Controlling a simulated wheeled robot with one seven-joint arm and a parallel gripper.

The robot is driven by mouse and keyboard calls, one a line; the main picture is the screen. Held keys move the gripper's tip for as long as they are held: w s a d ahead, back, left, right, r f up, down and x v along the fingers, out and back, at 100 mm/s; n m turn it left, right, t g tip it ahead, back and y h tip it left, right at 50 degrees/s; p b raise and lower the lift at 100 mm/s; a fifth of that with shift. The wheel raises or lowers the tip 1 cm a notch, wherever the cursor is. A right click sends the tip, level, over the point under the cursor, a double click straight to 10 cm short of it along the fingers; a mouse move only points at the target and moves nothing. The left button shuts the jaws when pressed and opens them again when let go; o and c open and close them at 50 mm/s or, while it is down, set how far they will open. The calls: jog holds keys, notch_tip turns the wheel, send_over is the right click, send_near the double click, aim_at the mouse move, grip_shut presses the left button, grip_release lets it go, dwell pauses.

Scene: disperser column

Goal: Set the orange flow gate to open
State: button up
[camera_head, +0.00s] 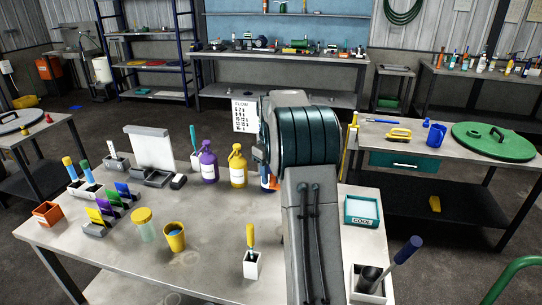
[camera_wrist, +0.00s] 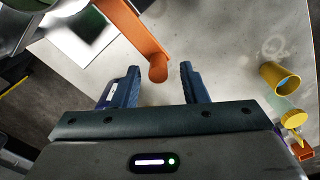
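The orange flow gate (camera_wrist: 146,38) shows in the wrist view as a flat bar running from the top edge down to a rounded end. That end lies just ahead of the gap between the fingers of my gripper (camera_wrist: 157,82). The fingers are apart, and I see nothing clamped between them. Whether either finger touches the orange end I cannot tell. In the head view my arm hides most of the disperser column and my gripper; only a small orange patch (camera_head: 268,182) shows beside the arm. The gate's open or closed marks are not visible.
A yellow spray bottle (camera_head: 237,168) and a purple one (camera_head: 208,165) stand left of my arm. A yellow cup (camera_head: 174,237) and a yellow-lidded jar (camera_head: 143,222) stand nearer. A teal-framed tray (camera_head: 362,212) is at right. The bench (camera_head: 205,225) is clear around the cup.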

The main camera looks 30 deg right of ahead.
notch_tip(320, 180, up, 13)
jog(key=shift+f, duration=0.15)
dwell(0.4)
jog(key=s+a+m+t, duration=0.1)
jog(key=s+a+t, duration=0.1)
jog(key=s+a, duration=1.05)
jog(key=s+a+f+m, duration=0.1)
jog(key=s+a+f, duration=0.3)
jog(key=s, duration=0.5)
jog(key=s+a+f+m+t, duration=0.1)
jog(key=s+a+f, duration=0.3)
jog(key=s, duration=0.5)
jog(key=shift+f, duration=0.85)
